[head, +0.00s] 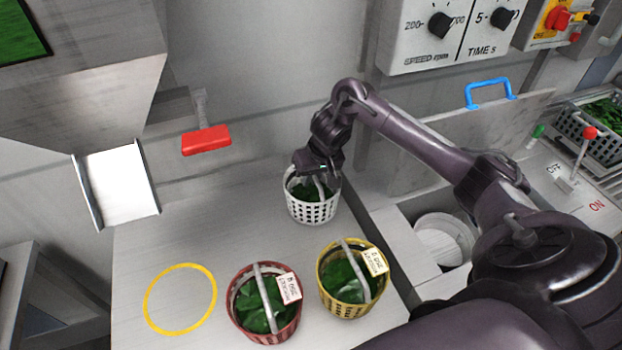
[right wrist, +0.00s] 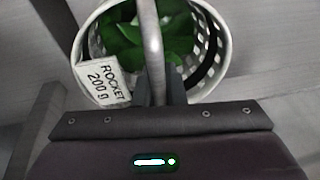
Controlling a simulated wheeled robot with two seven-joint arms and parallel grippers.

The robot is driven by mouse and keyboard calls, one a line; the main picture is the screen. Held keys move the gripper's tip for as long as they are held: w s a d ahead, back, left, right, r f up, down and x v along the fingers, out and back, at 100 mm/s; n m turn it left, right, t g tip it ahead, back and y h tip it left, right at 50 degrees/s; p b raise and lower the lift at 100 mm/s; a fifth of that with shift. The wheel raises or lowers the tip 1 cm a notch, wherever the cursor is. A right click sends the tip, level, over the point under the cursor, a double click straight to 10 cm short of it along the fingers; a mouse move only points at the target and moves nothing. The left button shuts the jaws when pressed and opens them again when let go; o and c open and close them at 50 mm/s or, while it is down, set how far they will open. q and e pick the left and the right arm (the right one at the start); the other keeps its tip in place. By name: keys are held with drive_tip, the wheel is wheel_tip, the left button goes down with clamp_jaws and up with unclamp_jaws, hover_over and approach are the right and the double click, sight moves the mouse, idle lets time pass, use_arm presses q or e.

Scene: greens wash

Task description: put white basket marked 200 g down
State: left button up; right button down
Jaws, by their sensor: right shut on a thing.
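The white basket (head: 313,207) with green leaves is at the back right of the grey table in the head view. In the right wrist view the white basket (right wrist: 213,60) carries a tag (right wrist: 102,82) reading "ROCKET 200 g". My right gripper (head: 318,172) is shut on the basket's handle (right wrist: 152,45), above the leaves. The basket looks upright; I cannot tell whether its base touches the table. My left gripper is not in view.
A red basket (head: 240,318) and a yellow basket (head: 327,294), both with leaves and tags, stand at the table front. A yellow ring (head: 147,301) marks the table (head: 200,240) at left. A metal chute (head: 118,185) and red-handled lever (head: 206,140) are behind.

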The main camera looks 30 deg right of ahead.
drive_tip(key=c, duration=1.9)
unclamp_jaws()
drive_tip(key=shift+f, duration=0.1)
drive_tip(key=shift+c, duration=0.2)
drive_tip(key=o, duration=0.4)
drive_tip(key=shift+o, duration=0.2)
drive_tip(key=shift+r, duration=0.25)
drive_tip(key=p+v, duration=0.5)
drive_tip(key=v, duration=0.6)
drive_tip(key=shift+s+r, duration=0.25)
drive_tip(key=shift+r, duration=0.15)
